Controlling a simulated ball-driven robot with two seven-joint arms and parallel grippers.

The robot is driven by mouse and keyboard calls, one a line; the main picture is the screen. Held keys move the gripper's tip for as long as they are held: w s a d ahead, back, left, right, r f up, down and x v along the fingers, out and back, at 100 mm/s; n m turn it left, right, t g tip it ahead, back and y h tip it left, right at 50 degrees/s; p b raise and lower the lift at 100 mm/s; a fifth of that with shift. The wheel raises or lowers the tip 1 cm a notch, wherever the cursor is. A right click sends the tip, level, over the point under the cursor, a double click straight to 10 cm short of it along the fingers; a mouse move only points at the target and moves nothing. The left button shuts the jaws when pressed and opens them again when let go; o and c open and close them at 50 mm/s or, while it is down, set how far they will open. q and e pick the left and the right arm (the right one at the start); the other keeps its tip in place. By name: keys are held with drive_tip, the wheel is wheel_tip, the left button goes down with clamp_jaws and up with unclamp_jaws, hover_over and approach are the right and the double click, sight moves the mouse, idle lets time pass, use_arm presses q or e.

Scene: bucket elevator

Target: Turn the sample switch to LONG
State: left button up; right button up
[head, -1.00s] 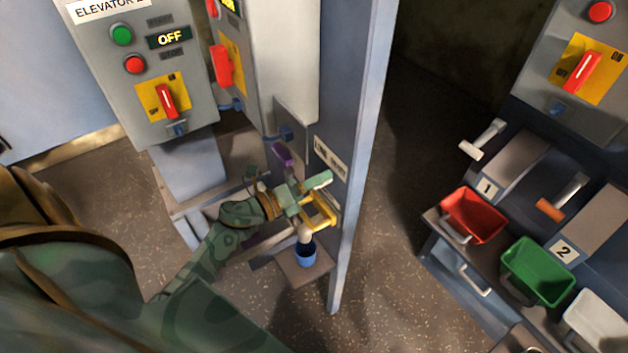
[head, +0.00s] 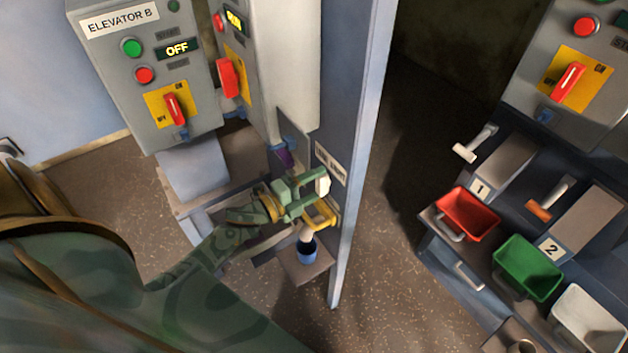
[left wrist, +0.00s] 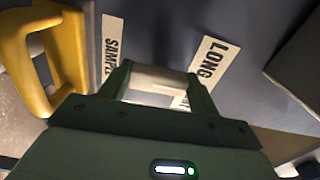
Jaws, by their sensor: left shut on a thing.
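My left gripper (head: 318,188) is at the blue post, just below a white label plate (head: 331,164). In the left wrist view its two green fingers (left wrist: 160,88) are shut on the pale handle of the sample switch (left wrist: 158,82), which shows between them. A plate reading LONG (left wrist: 211,61) is to the right of the fingers, and a plate reading SAMPLE (left wrist: 112,42), partly hidden, is to the left. The switch's base is hidden by the gripper. My right gripper is not in view.
A yellow loop handle (head: 322,216) is just below the gripper; it also shows in the wrist view (left wrist: 40,60). A blue cup (head: 306,254) stands on a small shelf beneath a spout. The ELEVATOR B panel (head: 150,80) is at upper left. Red (head: 466,214) and green bins (head: 527,268) are at right.

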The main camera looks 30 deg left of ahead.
use_arm(q)
drive_tip(key=n+p, duration=0.1)
drive_tip(key=n, duration=0.2)
drive_tip(key=shift+f+n+p, duration=0.2)
drive_tip(key=shift+n+p, duration=0.5)
drive_tip(key=shift+n, duration=1.1)
drive_tip(key=o, duration=1)
drive_tip(key=v, duration=1.6)
drive_tip(key=shift+s, duration=0.2)
drive_tip(key=shift+f, duration=0.1)
